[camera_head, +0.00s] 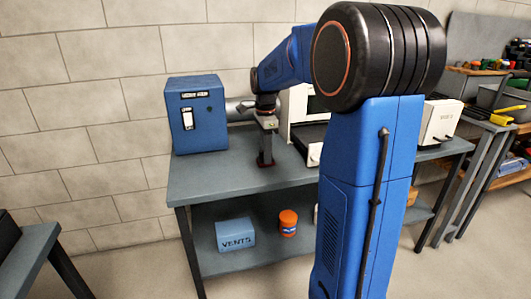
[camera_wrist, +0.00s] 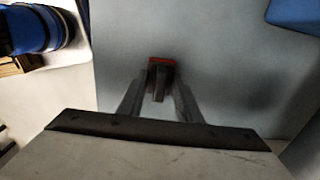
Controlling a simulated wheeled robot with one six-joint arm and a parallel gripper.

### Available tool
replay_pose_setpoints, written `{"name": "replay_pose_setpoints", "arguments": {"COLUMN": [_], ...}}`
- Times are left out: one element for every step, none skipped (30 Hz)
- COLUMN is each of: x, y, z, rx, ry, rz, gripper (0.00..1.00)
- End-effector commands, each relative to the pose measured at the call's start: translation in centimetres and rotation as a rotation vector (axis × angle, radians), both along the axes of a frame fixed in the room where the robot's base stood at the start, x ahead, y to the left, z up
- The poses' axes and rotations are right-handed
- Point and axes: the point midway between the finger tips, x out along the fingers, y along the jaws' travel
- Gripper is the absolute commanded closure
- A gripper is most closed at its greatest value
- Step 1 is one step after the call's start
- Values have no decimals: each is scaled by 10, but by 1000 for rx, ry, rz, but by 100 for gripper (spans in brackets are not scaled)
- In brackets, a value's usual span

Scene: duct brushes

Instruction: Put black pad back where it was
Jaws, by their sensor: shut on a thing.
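My gripper (camera_head: 265,152) points down close over the grey bench top (camera_head: 213,183), just right of the blue box. In the wrist view my gripper (camera_wrist: 160,92) is shut on a small dark thing with a red edge (camera_wrist: 161,64). This may be the black pad; I see no other clear pad. In the head view its dark red lower end (camera_head: 266,164) shows at the bench surface. I cannot tell whether it touches the bench.
A blue box with a panel (camera_head: 198,118) stands left on the bench. A white machine (camera_head: 300,105) is right of my gripper, partly behind my arm; a white box (camera_head: 440,122) stands farther right. Below are a blue VENTS box (camera_head: 235,234) and an orange jar (camera_head: 288,218).

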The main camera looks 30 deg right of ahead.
Motion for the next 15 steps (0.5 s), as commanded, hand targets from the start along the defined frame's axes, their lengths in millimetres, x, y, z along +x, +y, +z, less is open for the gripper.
{"name": "replay_pose_setpoints", "arguments": {"x": [0, 0, 0, 0, 0, 0, 0, 0, 0, 0, 0, 0, 0, 0, 0], "y": [0, 0, 0, 0, 0, 0, 0, 0, 0, 0, 0, 0, 0, 0, 0], "z": [-2, -2, -2, -2, -2, -2, -2, -2, -2, -2, -2, -2, -1, -1, 1], "rx": [0, 0, 0, 0, 0, 0, 0, 0, 0, 0, 0, 0, 0, 0, 0], "ry": [1, 1, 1, 1, 1, 1, 1, 1, 1, 1, 1, 0, 0, 0, 0], "rz": [0, 0, 0, 0, 0, 0, 0, 0, 0, 0, 0, 0, 0, 0, 0], "gripper": [90, 90, 59, 52, 50, 50, 50, 50, 50, 50, 50, 50, 50, 50, 50]}}
